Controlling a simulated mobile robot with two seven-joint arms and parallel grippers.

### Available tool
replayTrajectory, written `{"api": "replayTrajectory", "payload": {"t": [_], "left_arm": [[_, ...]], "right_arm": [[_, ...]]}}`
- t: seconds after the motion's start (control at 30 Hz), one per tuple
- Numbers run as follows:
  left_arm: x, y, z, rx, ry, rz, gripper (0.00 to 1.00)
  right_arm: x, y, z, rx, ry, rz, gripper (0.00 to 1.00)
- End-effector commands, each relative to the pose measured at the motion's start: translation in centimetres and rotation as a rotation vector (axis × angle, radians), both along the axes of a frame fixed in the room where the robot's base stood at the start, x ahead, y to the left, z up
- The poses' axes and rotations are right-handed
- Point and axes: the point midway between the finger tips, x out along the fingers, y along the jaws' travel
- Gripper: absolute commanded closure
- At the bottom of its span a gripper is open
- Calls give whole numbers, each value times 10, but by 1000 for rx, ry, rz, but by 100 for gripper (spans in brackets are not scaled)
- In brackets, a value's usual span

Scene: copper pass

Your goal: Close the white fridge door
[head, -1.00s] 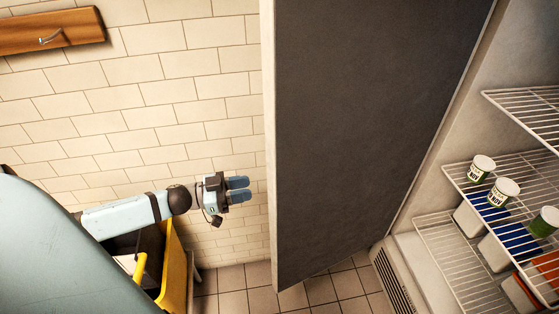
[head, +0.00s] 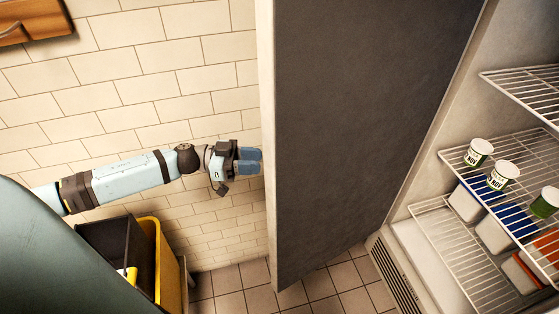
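The fridge door (head: 355,130) stands wide open in the middle of the head view, its dark grey inner face towards me and its pale edge on the left. The open fridge (head: 458,110) is at the right, its inside and wire shelves showing. My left gripper (head: 258,161) is at the left of the door, level with its lower half, its blue fingers close together with nothing between them. Its fingertips are at or very near the door's pale edge; I cannot tell if they touch. My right gripper is not in view.
Tubs (head: 503,174) and lidded containers stand on the fridge's wire shelves (head: 455,157). A yellow and black bin or cart (head: 166,270) stands below my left arm. A tiled wall is behind, with a wooden hook rail (head: 38,22). Tiled floor shows below the door.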

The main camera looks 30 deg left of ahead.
Motion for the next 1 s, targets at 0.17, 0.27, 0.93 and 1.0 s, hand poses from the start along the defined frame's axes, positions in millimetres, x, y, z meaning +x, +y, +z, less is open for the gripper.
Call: {"api": "replayTrajectory", "payload": {"t": [0.17, 0.27, 0.93, 1.0], "left_arm": [[19, -30, 2, -1, -4, 0, 66], [26, -42, 1, -1, -3, 0, 66], [35, -57, 0, 1, -1, 1, 100], [35, -57, 0, 1, -1, 1, 100]], "right_arm": [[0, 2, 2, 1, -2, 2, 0], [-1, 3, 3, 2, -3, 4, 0], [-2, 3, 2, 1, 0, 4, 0], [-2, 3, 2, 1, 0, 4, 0]]}}
